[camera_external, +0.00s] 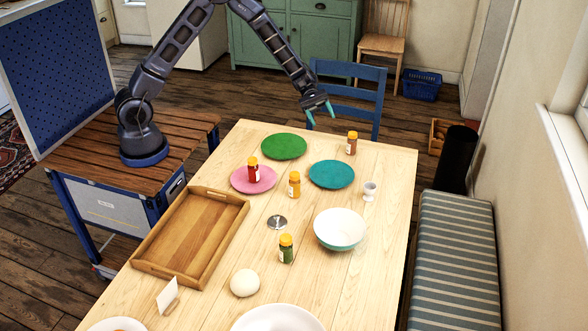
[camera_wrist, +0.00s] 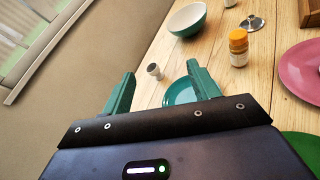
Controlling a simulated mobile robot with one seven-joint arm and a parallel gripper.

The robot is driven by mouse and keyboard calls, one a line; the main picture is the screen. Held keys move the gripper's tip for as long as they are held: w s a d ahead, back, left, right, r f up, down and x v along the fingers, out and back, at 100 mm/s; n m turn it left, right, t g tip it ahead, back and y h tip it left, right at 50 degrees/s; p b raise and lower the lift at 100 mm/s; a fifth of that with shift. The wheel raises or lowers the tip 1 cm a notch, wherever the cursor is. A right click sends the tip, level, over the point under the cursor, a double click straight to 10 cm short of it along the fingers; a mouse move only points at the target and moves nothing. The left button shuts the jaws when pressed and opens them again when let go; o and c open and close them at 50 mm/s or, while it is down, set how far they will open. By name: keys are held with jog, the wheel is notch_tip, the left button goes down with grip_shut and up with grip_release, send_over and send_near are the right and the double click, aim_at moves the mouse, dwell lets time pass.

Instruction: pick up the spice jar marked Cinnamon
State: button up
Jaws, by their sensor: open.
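Several spice jars with orange lids stand on the table; their labels are too small to read, so I cannot tell which says Cinnamon. A brown jar (camera_external: 351,144) stands near the far edge, right of the blue-green plate's back. A red jar (camera_external: 253,172) stands on the pink plate. A yellow-orange jar (camera_external: 294,186) stands mid-table and also shows in the wrist view (camera_wrist: 238,50). A green jar (camera_external: 286,250) stands nearer the camera. My gripper (camera_external: 320,113) is open and empty, raised near the table's far end, up and left of the brown jar. Its fingers frame the wrist view (camera_wrist: 160,72).
Green (camera_external: 284,146), pink (camera_external: 240,182) and blue-green (camera_external: 331,174) plates lie around the jars. A wooden tray (camera_external: 240,218) lies left. A blue chair (camera_external: 347,90) stands behind the table.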

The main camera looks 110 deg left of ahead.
aim_at(352, 136)
jog(key=a+f+n+t+y, duration=0.1)
jog(key=a+f+n+t, duration=0.1)
jog(key=a+f, duration=0.3)
jog(key=a+f+n+t+y, duration=0.1)
jog(key=a+f+n+t, duration=0.1)
jog(key=a+f+n, duration=0.2)
jog(key=w+a+f+n+t+y, duration=0.1)
jog(key=a+f+n+t, duration=0.1)
jog(key=a+f, duration=0.3)
jog(key=shift+w+a+f+n+t, duration=0.1)
jog(key=shift+a+f+n+t, duration=0.1)
jog(key=shift+a, duration=0.45)
jog(key=shift+a+f+n+t, duration=0.2)
jog(key=shift+a, duration=0.45)
jog(key=x, duration=0.4)
jog(key=shift+w+d, duration=0.2)
jog(key=shift+w, duration=0.15)
jog(key=shift+a+r+x, duration=0.1)
jog(key=shift+x, duration=1.4)
jog(key=shift+a+r+x, duration=0.1)
jog(key=shift+x, duration=1.35)
jog(key=shift+w, duration=0.15)
jog(key=c, duration=1.1)
jog(key=shift+c, duration=0.2)
